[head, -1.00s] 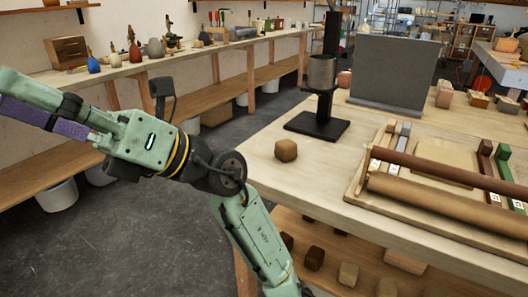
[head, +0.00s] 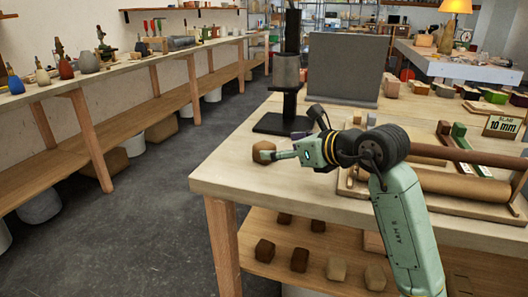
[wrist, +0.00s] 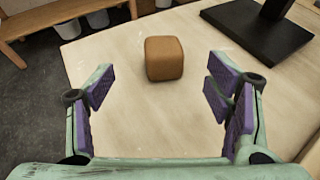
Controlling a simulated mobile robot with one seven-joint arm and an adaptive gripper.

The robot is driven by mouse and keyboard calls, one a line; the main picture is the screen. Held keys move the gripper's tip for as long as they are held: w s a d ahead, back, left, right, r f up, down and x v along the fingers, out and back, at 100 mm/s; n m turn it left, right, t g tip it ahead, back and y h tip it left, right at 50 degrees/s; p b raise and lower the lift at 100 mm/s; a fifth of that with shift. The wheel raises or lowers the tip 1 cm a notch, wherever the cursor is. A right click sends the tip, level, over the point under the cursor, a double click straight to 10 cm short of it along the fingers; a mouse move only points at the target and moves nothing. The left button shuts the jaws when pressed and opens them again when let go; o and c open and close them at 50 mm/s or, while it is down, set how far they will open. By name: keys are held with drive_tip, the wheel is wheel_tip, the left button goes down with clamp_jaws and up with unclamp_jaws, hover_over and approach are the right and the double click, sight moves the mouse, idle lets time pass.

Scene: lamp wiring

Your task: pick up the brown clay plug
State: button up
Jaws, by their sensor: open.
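The brown clay plug (head: 264,151) is a small rounded block standing on the wooden table (head: 225,182) near its left corner. It also shows in the wrist view (wrist: 164,58), upright on the bare tabletop. My gripper (wrist: 160,88) is open, with its purple-padded fingers spread wide and nothing between them. The plug lies just beyond the fingertips, roughly centred between them, and I see no contact. In the head view my gripper (head: 283,154) reaches the plug from the right, and its fingers are small there.
A black stand (head: 282,118) with a grey cup (head: 286,72) rises behind the plug; its base also shows in the wrist view (wrist: 262,30). A wooden frame with a brown roller (head: 450,184) lies to the right. Several blocks sit on the shelf below (head: 300,259).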

sight(264, 148)
drive_tip(key=p+x, duration=0.2)
drive_tip(key=x, duration=0.6)
drive_tip(key=shift+w+f, duration=0.1)
drive_tip(key=shift+w, duration=0.25)
drive_tip(key=shift+c, duration=0.5)
drive_tip(key=c, duration=1.5)
drive_tip(key=shift+c, duration=0.2)
